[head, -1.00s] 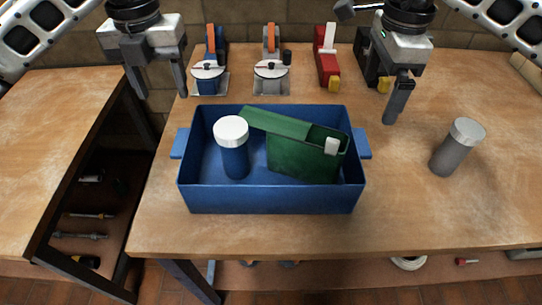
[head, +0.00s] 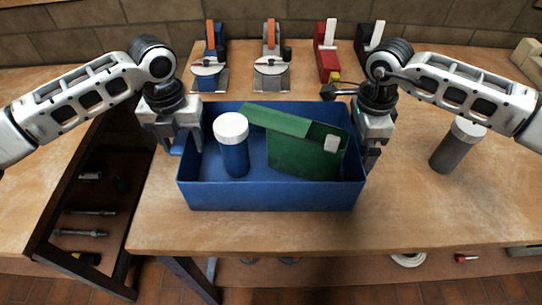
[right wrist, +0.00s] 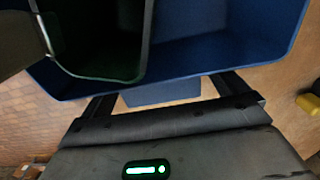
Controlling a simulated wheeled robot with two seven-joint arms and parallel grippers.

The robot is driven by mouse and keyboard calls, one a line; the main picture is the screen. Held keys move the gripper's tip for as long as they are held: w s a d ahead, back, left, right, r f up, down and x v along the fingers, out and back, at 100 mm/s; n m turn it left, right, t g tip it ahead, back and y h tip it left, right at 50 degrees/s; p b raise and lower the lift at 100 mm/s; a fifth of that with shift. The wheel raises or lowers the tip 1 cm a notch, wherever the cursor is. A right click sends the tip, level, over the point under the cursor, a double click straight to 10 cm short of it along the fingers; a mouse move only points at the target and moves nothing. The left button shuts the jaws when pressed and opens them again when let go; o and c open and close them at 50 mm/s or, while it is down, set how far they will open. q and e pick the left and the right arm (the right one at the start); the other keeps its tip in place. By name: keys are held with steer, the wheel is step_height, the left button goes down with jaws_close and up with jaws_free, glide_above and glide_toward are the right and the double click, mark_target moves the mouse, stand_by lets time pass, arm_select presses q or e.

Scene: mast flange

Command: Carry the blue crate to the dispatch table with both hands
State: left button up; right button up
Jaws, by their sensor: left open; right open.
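The blue crate (head: 270,197) stands on the wooden table in the head view, with a tab handle on each short side. In it are a blue jar with a white lid (head: 235,160) and a green box (head: 300,158) with its lid tilted open. My left gripper (head: 182,146) is open at the crate's left handle, partly covering it. My right gripper (head: 371,155) is open at the right handle, which it hides in the head view. In the right wrist view the handle (right wrist: 160,92) lies between the spread fingers of the right gripper (right wrist: 168,96); contact is not clear.
A grey jar (head: 457,146) stands to the right of the crate. Several tape-dispenser-like devices (head: 271,72) and a red one (head: 327,62) stand behind it. A gap with dark shelving (head: 88,205) separates this table from another wooden surface (head: 40,120) at left.

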arm_select(q)
steer(key=shift+f, duration=0.35)
arm_select(e)
steer(key=shift+f, duration=0.3)
arm_select(q)
steer(key=shift+c, duration=0.3)
arm_select(e)
steer(key=shift+c, duration=0.4)
arm_select(q)
steer(key=c, duration=1.1)
arm_select(e)
steer(key=c, duration=1)
arm_select(q)
jaws_close()
arm_select(e)
steer(key=c, duration=0.4)
arm_select(q)
steer(key=shift+r, duration=0.1)
arm_select(e)
steer(key=shift+r, duration=0.1)
steer(key=shift+c, duration=0.2)
